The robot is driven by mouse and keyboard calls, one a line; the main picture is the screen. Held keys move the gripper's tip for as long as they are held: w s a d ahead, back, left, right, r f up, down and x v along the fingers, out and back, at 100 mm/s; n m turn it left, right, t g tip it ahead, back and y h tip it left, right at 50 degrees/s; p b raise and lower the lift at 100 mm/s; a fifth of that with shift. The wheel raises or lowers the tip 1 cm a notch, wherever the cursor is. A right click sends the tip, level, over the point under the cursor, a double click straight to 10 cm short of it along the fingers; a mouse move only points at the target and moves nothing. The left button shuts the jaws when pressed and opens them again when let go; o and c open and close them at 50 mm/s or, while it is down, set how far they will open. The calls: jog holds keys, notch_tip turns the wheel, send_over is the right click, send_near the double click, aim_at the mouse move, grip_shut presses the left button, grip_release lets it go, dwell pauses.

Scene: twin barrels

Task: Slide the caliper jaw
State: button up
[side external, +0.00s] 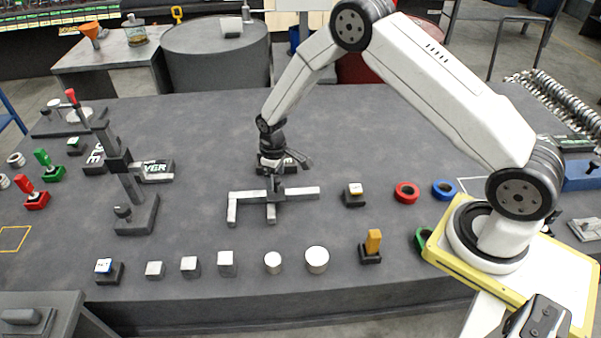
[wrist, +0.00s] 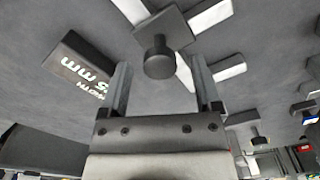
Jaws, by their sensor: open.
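The caliper (side external: 302,191) lies on the grey table, with a pale beam and a fixed jaw (side external: 232,211) at its left end. Its sliding jaw (side external: 271,213) sits partway along the beam, apart from the fixed jaw. A dark round knob (wrist: 158,58) stands on the slider's square plate (wrist: 178,27). My gripper (side external: 277,178) is above the slider, pointing down. In the wrist view my gripper (wrist: 160,74) is open, with one finger on each side of the knob and visible gaps on both sides. The fingertips' exact height against the knob is unclear.
A dark label block (wrist: 85,66) lies close behind the caliper, partly hidden by my gripper in the side view. A small block on a dark base (side external: 354,194) and red (side external: 406,192) and blue rings (side external: 444,190) are to the right. Several pale pieces stand in front.

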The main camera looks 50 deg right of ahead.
jog(key=shift+r, duration=3.6)
jog(key=shift+r, duration=0.1)
jog(key=shift+s+r, duration=0.3)
jog(key=shift+r, duration=0.05)
jog(key=s+r+m+t, duration=0.1)
jog(key=s+r, duration=0.4)
jog(key=s, duration=0.5)
jog(key=s+r+m+t, duration=0.1)
jog(key=s+r, duration=0.4)
jog(key=s, duration=0.6)
jog(key=shift+a+r+m+t, duration=0.3)
jog(key=shift+a+m, duration=0.1)
jog(key=shift+m, duration=0.4)
